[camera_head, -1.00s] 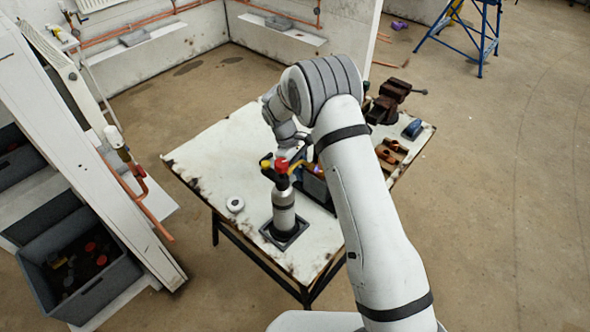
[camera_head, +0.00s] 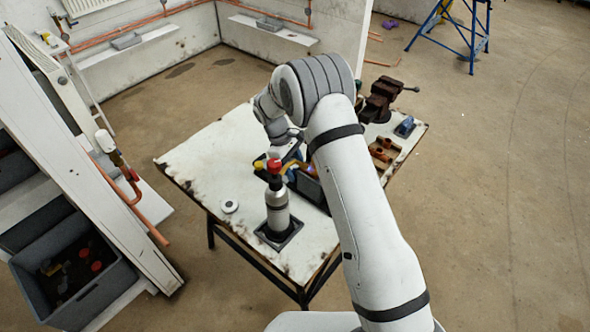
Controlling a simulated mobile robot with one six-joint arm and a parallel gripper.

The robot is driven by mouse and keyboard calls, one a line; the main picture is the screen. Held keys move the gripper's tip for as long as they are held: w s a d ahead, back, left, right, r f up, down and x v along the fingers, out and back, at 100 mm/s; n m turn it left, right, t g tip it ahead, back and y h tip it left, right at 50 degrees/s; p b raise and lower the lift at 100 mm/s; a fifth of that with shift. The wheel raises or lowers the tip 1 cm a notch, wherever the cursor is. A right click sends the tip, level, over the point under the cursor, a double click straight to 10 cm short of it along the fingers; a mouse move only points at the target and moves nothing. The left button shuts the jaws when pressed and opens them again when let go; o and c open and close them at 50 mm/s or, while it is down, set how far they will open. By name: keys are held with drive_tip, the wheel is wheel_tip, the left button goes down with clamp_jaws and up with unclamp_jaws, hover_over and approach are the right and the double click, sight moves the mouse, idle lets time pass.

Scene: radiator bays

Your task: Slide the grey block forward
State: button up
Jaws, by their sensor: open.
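My gripper (camera_head: 291,153) is at the end of the bent arm, low over the white workbench (camera_head: 215,155), just behind a grey bottle-like torch (camera_head: 278,211) with a red knob. Only dark parts of it show; its fingertips are hidden by the torch top and the dark tote beside it. I see nothing held in it. I cannot make out a grey block for certain on the bench. Small grey blocks lie on the back wall ledges, one on the left ledge (camera_head: 126,41) and one on the right ledge (camera_head: 269,23), far from my gripper.
The torch stands in a dark square base. A dark tote (camera_head: 312,187) is close beside it, and a white roll (camera_head: 229,206) lies to its left. A vice (camera_head: 384,98), a blue item (camera_head: 405,126) and a wooden tray (camera_head: 384,152) are at right. The bench's left part is clear.

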drive_tip(key=b+v, duration=0.1)
drive_tip(key=v, duration=0.5)
drive_tip(key=shift+r, duration=0.35)
drive_tip(key=shift+w+a, duration=0.15)
drive_tip(key=s+d+r+m+t+y, duration=0.1)
drive_tip(key=s+d+r+m, duration=0.2)
drive_tip(key=s+d+r, duration=0.45)
drive_tip(key=s+d+r+m+t+y, duration=0.1)
drive_tip(key=s+d+r+m+y, duration=0.3)
drive_tip(key=r, duration=0.6)
drive_tip(key=s+d+r+m+t, duration=0.1)
drive_tip(key=s+d, duration=0.3)
drive_tip(key=s, duration=0.6)
drive_tip(key=s+d+r+m+t, duration=0.1)
drive_tip(key=s+d+m+t, duration=0.1)
drive_tip(key=s, duration=0.8)
drive_tip(key=shift+s+d+m+h, duration=0.2)
drive_tip(key=shift+d+m+h, duration=0.2)
drive_tip(key=shift+d+m, duration=0.55)
